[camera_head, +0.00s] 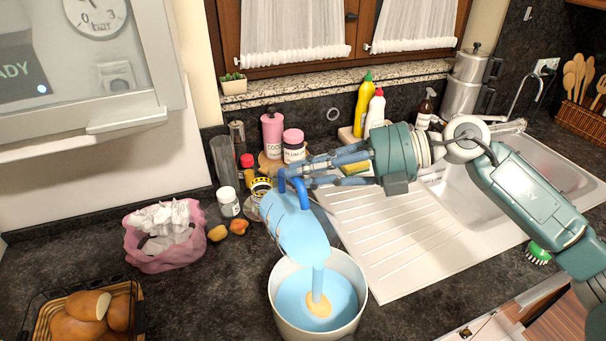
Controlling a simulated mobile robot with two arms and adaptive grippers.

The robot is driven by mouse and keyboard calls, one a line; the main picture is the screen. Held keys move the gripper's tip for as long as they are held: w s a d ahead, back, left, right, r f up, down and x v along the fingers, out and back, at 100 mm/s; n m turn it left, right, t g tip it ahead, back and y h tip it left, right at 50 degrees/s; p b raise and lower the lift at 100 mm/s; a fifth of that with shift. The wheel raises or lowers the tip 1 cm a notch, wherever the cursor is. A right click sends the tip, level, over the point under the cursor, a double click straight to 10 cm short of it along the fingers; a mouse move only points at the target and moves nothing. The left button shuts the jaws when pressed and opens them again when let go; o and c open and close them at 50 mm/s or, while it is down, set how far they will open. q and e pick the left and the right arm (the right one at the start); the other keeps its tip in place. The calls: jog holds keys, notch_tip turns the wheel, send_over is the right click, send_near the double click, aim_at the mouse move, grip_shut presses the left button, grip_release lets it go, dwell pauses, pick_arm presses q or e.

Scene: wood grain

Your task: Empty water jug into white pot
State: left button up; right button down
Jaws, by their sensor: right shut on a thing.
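A blue water jug (292,226) is tilted over the white pot, its mouth pointing down. A blue stream runs from it into the white pot (359,315), which stands on the dark counter. The pot holds blue water with a yellowish lump (318,305) where the stream lands. My right gripper (292,170), coming in from the right, is shut on the jug's blue handle above the pot. The jug's far side and the exact finger contact are partly hidden. My left gripper is not in view.
A steel sink with a white drainboard (385,235) lies right of the pot. A pink bag (150,253), small fruits (239,227) and a bread basket (138,310) are on the left. Jars (229,203) and bottles (363,104) stand behind. Dark counter (215,290) is free left of the pot.

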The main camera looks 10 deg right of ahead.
dwell(0.5)
jog(key=shift+s+d+b, duration=0.15)
jog(key=shift+s+b, duration=0.2)
jog(key=shift+b, duration=0.5)
jog(key=shift+s+d+n+b, duration=0.1)
jog(key=shift+s+n+b, duration=0.3)
jog(key=shift+b, duration=0.45)
jog(key=shift+s+r+t, duration=0.2)
jog(key=shift+r+t, duration=0.1)
jog(key=shift+t, duration=0.1)
